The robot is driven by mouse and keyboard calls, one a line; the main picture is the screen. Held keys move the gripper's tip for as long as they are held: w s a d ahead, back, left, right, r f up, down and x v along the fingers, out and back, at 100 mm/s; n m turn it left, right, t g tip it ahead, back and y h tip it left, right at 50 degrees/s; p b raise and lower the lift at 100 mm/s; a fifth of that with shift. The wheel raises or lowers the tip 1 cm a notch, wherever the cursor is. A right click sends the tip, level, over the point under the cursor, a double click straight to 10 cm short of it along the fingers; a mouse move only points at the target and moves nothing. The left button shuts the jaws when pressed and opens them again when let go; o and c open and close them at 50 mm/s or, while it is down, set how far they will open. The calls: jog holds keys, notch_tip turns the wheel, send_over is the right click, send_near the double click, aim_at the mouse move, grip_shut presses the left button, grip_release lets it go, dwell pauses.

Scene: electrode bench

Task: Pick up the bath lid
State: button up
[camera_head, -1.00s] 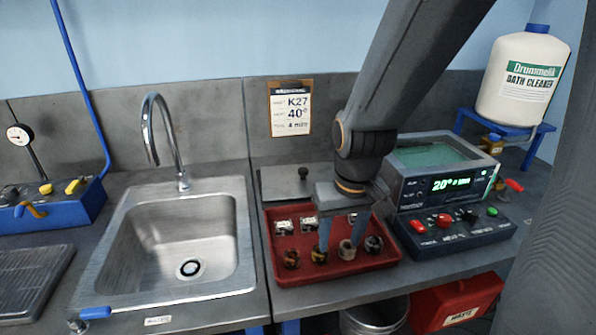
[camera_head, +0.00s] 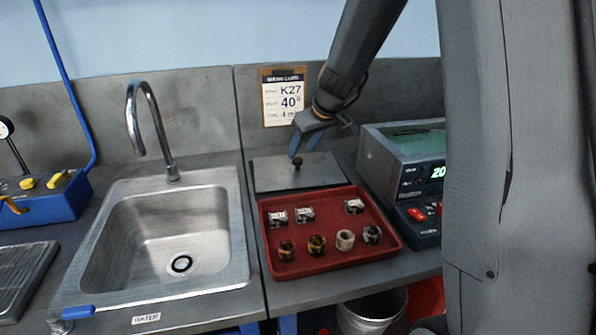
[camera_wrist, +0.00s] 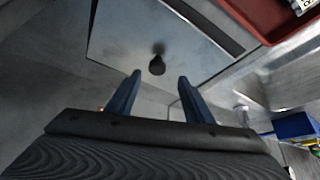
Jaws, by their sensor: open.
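The bath lid is a flat grey metal plate (camera_head: 270,177) with a small dark knob (camera_head: 297,162) in its middle. It lies on the bench behind the red tray, against the back wall. In the wrist view the lid (camera_wrist: 205,50) fills the upper middle, and its knob (camera_wrist: 156,66) stands just beyond my fingertips, between their lines. My gripper (camera_head: 303,148) is above the lid, with its blue fingers pointing down near the knob. In the wrist view my gripper (camera_wrist: 158,80) is open, and nothing is between its fingers.
A red tray (camera_head: 327,261) with several electrode pieces stands in front of the lid. The ultrasonic bath (camera_head: 385,165) is right of the lid, partly hidden by my arm. A steel sink (camera_head: 165,235) with a tap lies to the left.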

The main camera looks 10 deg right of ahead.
aim_at(298, 159)
jog(key=shift+d+p+x, duration=0.2)
jog(key=shift+p+x, duration=0.75)
jog(key=shift+x, duration=1.85)
jog(key=shift+w, duration=0.15)
grip_shut()
